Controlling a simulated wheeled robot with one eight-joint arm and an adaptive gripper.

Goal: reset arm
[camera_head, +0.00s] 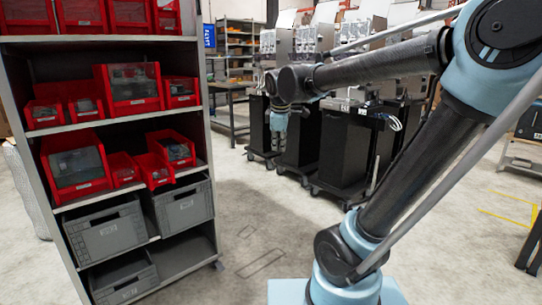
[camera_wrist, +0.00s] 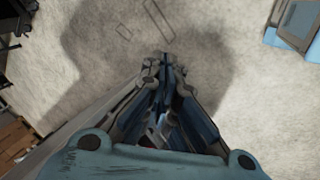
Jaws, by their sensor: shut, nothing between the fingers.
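My arm reaches from the lower right up and across to the left in the head view. My gripper (camera_head: 278,136) hangs at its far end, pointing down over bare floor, in front of the black dispenser stands. In the wrist view my gripper (camera_wrist: 165,62) points at the grey floor, its fingers close together. It is shut with nothing held. No object touches it.
A grey shelf rack (camera_head: 40,190) with red bins (camera_head: 130,85) and grey crates (camera_head: 108,229) stands on the left. Black wheeled dispenser stands (camera_head: 343,148) stand in a row behind my arm. The concrete floor (camera_head: 240,210) between them is clear.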

